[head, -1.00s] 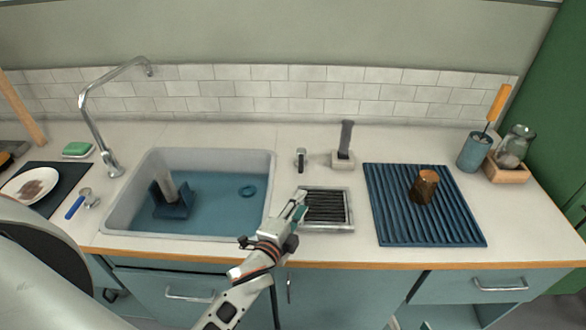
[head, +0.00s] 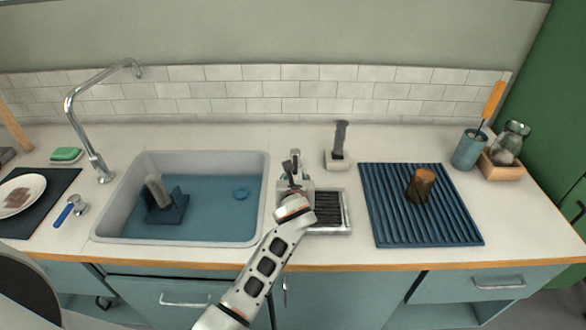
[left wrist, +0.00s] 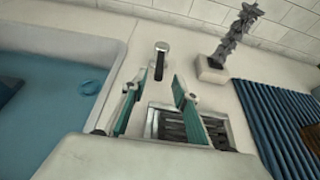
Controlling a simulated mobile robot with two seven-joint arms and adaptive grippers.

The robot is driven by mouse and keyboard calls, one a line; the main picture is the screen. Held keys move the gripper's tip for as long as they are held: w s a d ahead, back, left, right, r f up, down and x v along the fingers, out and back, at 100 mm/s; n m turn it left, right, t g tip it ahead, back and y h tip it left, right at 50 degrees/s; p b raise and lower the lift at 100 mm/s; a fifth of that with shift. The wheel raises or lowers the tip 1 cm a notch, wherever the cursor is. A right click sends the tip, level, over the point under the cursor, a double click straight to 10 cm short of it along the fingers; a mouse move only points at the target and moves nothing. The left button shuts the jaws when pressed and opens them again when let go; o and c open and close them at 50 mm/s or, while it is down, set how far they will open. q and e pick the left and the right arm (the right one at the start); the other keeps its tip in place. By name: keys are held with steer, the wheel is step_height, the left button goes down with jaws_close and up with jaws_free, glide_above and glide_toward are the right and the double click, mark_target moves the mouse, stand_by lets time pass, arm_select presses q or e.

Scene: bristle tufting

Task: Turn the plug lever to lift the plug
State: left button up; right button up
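A small chrome lever (head: 296,155) stands on the counter just right of the sink. In the left wrist view the lever (left wrist: 161,58) shows upright beyond my fingertips, about in line with the gap between them. My left gripper (head: 292,174) is directly in front of it in the head view. In the left wrist view my left gripper (left wrist: 156,84) is open with its two fingers apart and nothing between them. A round blue plug (head: 241,193) lies in the blue water of the sink (head: 119,207). My right gripper is not in view.
A drain grate (head: 330,209) lies below my left gripper. A grey brush in a pale holder (head: 338,162) stands right of the lever. A ribbed blue mat (head: 400,228) carries a brown cup (head: 421,184). A blue-handled metal piece (head: 68,211) is left of the sink.

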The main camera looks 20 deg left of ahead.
mark_target(295, 167)
arm_select(q)
steer(key=shift+b+x, duration=0.55)
steer(key=shift+x, duration=2.6)
jaws_close()
